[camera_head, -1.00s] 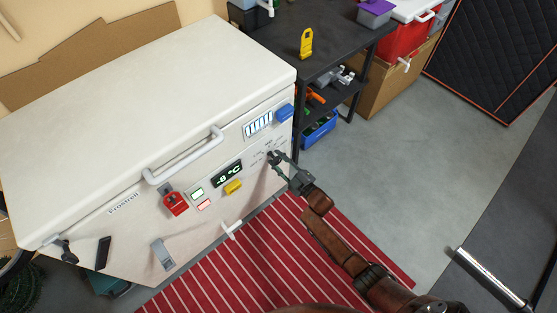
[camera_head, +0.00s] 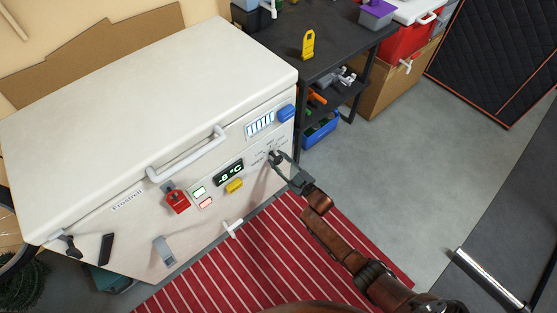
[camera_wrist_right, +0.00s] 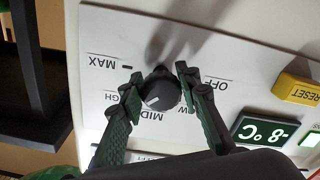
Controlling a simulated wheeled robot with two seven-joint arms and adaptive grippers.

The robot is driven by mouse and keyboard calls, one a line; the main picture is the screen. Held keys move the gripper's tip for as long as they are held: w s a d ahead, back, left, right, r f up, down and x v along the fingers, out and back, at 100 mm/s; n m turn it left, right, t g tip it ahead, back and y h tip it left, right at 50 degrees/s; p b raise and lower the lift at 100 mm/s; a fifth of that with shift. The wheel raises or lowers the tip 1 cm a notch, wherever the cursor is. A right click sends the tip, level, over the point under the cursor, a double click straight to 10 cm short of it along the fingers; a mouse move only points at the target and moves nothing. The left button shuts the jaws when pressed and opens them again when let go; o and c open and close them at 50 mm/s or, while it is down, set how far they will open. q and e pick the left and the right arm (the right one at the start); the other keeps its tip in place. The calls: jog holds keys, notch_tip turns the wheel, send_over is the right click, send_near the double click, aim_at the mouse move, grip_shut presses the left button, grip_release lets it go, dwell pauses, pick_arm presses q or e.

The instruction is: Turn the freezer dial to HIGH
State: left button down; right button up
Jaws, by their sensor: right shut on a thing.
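The white chest freezer (camera_head: 90,165) fills the left of the head view. Its dark round dial (camera_wrist_right: 162,93) is on the front panel, with OFF, LOW, MID, HIGH and MAX printed around it in the right wrist view. The dial's white mark points between MID and HIGH. My right gripper (camera_wrist_right: 157,80) is shut on the dial, one finger on each side. In the head view the right gripper (camera_head: 277,158) reaches the panel from the lower right and partly hides the dial. My left gripper is not in view.
A green-lit display (camera_wrist_right: 262,132) reads -8 °C, beside a yellow RESET button (camera_wrist_right: 298,88). A red lock-like part (camera_head: 177,201) and a white handle (camera_head: 187,155) are on the freezer front. A black shelf table (camera_head: 335,50) stands right of it. Grey floor is clear at right.

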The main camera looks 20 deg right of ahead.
jog(key=shift+d+f, duration=0.1)
jog(key=o, duration=1.2)
jog(key=v, duration=1.2)
